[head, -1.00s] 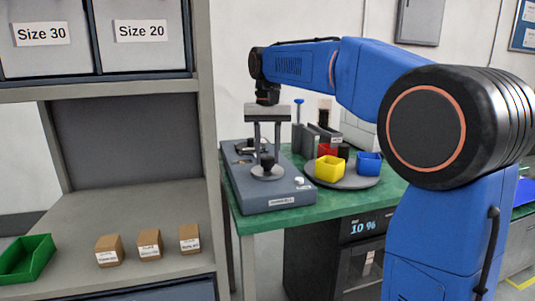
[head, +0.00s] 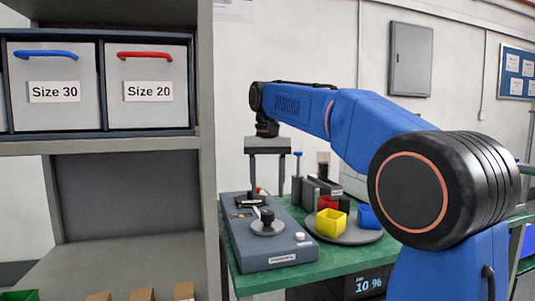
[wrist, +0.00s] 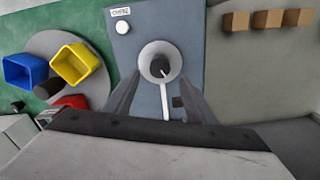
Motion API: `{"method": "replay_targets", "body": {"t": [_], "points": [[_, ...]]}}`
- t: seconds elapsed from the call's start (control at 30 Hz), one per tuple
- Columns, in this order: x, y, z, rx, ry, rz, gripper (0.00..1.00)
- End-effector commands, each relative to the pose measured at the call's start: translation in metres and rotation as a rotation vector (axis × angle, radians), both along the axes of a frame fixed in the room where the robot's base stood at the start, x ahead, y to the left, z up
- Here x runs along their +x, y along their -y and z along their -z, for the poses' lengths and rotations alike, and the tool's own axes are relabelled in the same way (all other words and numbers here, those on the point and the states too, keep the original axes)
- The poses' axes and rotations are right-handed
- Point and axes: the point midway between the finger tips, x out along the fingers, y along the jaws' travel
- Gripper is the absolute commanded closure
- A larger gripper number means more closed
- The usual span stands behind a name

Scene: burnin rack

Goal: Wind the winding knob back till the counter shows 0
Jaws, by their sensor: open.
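The winding knob (head: 267,216) is a black knob on a pale round disc, on top of a blue-grey device (head: 240,240) on the green table. In the wrist view the knob (wrist: 160,66) shows a white line pointing toward the picture's bottom. My gripper (head: 268,193) is above the knob, fingers pointing down, open and empty. I cannot make out a counter reading on the device.
A white button (head: 299,237) sits on the device's front right. A round tray (head: 350,240) with yellow, blue and red bins stands to the right. A shelf (head: 208,180) with size-labelled boxes rises at the left. A display (head: 368,284) below the table reads 10 %.

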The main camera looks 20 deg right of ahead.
Motion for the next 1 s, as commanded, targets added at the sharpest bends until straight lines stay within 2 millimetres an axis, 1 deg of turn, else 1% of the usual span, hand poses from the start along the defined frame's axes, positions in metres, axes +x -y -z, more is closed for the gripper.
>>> {"method": "replay_targets", "body": {"t": [0.03, 0.3, 0.5, 0.7, 1.0], "points": [[0.001, 0.000, -0.011, 0.000, 0.003, 0.000, 0.49], [0.001, 0.000, -0.064, 0.000, 0.003, 0.000, 0.49], [0.001, 0.000, -0.093, 0.000, 0.002, 0.000, 0.49], [0.000, 0.000, -0.108, 0.000, 0.000, 0.000, 0.49], [0.000, 0.000, -0.112, 0.000, 0.001, 0.000, 0.49]]}}
